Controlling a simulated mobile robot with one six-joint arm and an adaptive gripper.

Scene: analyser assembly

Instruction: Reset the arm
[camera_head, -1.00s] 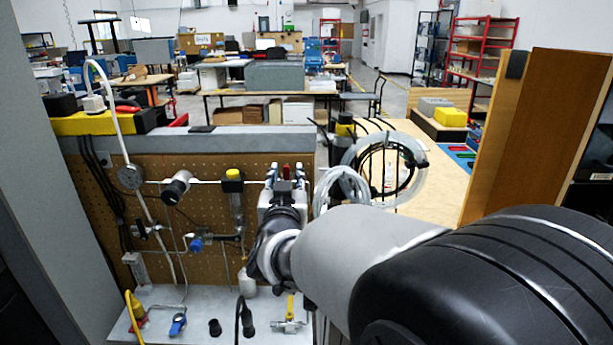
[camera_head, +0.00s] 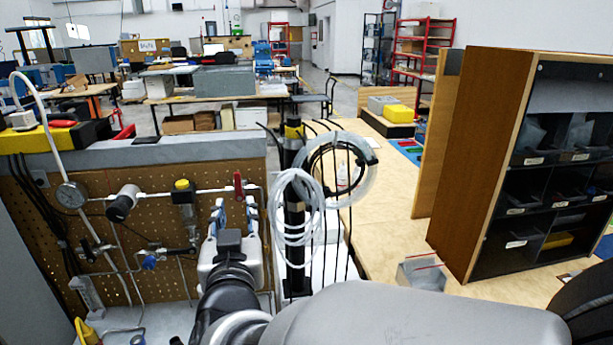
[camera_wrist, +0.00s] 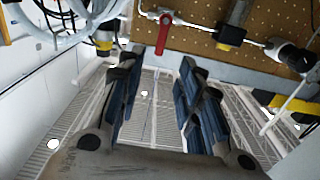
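My gripper (camera_head: 234,210) is in front of the pegboard panel (camera_head: 150,240) in the head view, pointing away from me. In the wrist view my gripper (camera_wrist: 165,72) shows two blue-padded fingers standing well apart. Nothing is held between them. A red valve handle (camera_head: 238,184) on the pipework lies beyond the fingertips in the head view. The handle also shows near the top of the wrist view (camera_wrist: 165,30). My arm runs along the bottom of the head view and hides part of the bench there.
Coiled clear and black hoses (camera_head: 345,170) hang just right of my gripper. A wooden shelf unit with black bins (camera_head: 490,150) stands at the right on a wooden table (camera_head: 375,225). A pressure gauge (camera_head: 71,195) and pipes are on the pegboard at left.

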